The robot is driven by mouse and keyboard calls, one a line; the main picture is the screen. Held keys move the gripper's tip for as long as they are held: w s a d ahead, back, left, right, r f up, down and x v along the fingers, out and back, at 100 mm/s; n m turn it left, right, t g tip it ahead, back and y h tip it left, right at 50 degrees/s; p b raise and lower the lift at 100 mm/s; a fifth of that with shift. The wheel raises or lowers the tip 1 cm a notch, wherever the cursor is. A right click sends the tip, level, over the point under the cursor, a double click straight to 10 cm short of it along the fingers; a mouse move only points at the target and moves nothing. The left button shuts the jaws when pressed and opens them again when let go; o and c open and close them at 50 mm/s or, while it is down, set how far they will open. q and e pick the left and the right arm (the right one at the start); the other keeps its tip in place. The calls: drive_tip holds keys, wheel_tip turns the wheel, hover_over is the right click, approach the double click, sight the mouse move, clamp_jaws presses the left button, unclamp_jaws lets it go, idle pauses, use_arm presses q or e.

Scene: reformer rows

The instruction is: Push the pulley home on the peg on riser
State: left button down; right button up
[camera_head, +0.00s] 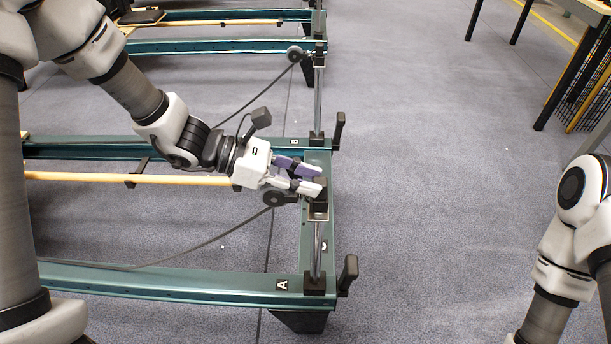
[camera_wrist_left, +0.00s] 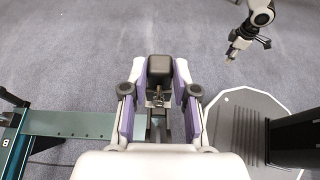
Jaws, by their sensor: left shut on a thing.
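My left gripper (camera_head: 320,180) is shut around a black block at the top of the near riser (camera_head: 317,248), a silver post by label A. In the left wrist view the block (camera_wrist_left: 160,70) sits between the purple-and-white fingers. The block appears to belong to the pulley (camera_head: 274,198), whose dark wheel shows just left of the post with a cord running off left. The fingers and block hide the peg, so I cannot tell how far the pulley is seated. My right gripper (camera_wrist_left: 232,50) shows small in the left wrist view, away from the riser.
A second riser (camera_head: 318,95) stands by label B, with its own pulley (camera_head: 294,53) and cord. Green frame rails (camera_head: 170,282) and a wooden bar (camera_head: 130,179) run to the left. The grey floor (camera_head: 430,190) to the right is open. A table (camera_head: 560,50) stands far right.

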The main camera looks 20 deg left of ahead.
use_arm(q)
drive_tip(key=shift+f+b, duration=0.7)
drive_tip(key=shift+f, duration=0.2)
drive_tip(key=c, duration=0.8)
unclamp_jaws()
drive_tip(key=v, duration=1.2)
